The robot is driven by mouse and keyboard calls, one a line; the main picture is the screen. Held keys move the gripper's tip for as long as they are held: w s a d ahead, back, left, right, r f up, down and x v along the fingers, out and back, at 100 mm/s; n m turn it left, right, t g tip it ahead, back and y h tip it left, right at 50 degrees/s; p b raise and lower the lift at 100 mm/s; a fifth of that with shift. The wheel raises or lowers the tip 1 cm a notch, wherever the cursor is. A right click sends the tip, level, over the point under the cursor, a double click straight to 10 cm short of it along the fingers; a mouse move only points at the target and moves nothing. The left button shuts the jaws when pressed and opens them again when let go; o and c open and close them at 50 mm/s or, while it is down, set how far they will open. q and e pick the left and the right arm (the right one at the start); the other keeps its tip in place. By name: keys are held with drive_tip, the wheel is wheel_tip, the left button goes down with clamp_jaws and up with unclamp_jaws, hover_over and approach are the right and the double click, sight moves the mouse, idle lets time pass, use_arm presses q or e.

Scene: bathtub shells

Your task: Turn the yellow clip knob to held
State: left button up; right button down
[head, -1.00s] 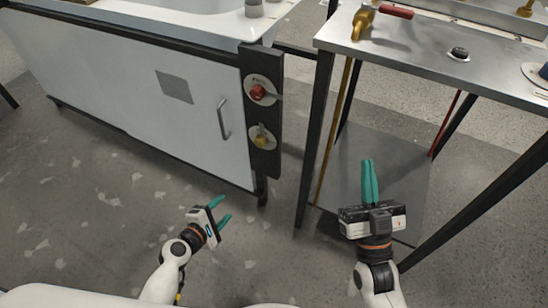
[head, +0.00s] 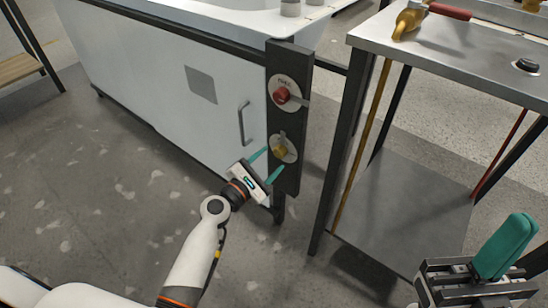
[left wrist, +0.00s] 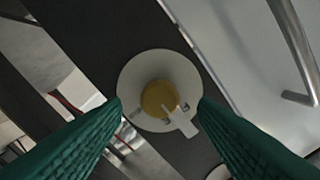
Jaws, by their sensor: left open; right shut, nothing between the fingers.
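The yellow clip knob (head: 280,150) sits on a pale round plate on the dark upright panel (head: 289,118) at the tub's end, below a red knob. In the left wrist view the yellow knob (left wrist: 159,98) is near the middle, with a light tab pointing down and right. My left gripper (head: 272,161) is open, its teal fingers to either side of the knob's plate. In the left wrist view the fingers (left wrist: 160,118) flank the plate, and the knob lies between them; contact cannot be told. My right gripper (head: 520,228) is shut and empty at the lower right.
The red knob (head: 282,95) is just above on the same panel. A metal door handle (head: 241,123) stands out from the white tub front (head: 165,75) to the left. A steel table (head: 465,55) with dark legs stands to the right of the panel. Open floor lies at left.

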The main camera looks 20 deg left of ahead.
sight(280, 152)
use_arm(q)
drive_tip(key=shift+x, duration=1.35)
drive_tip(key=c, duration=1)
